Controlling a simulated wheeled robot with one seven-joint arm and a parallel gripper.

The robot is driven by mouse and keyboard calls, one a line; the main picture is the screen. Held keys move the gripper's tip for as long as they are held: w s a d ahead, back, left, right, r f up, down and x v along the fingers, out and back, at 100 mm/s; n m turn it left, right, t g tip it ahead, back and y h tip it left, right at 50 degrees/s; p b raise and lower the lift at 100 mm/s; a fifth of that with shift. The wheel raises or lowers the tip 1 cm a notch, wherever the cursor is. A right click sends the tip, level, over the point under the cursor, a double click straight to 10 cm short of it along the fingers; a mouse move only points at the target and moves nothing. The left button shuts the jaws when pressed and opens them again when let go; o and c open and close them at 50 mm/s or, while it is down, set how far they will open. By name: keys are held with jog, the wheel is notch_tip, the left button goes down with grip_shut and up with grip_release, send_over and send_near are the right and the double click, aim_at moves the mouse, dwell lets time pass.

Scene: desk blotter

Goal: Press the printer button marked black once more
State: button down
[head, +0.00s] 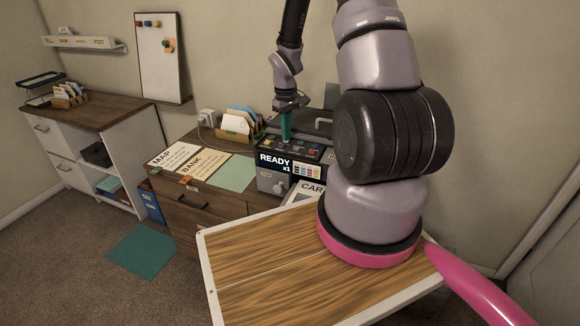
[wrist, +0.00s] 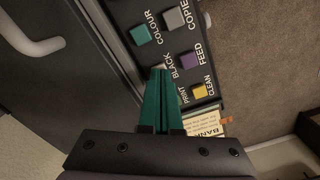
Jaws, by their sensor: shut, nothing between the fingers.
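The printer (head: 268,180) stands on the cabinet, its front display reading "READY x1" beside coloured bars. My gripper (head: 285,138) points down at its button panel, teal fingers shut and empty. The PRINT button is hidden behind the fingers.
A card holder (head: 238,130) stands behind the printer's left side. MAP and BANK sheets (head: 205,163) and a green sheet (head: 236,173) lie to its left. A wooden board with a white rim (head: 205,262) is in front. A grey handle (wrist: 35,47) shows beside the panel.

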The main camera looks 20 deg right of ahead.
dwell(0.4)
jog(key=shift+r, duration=3.45)
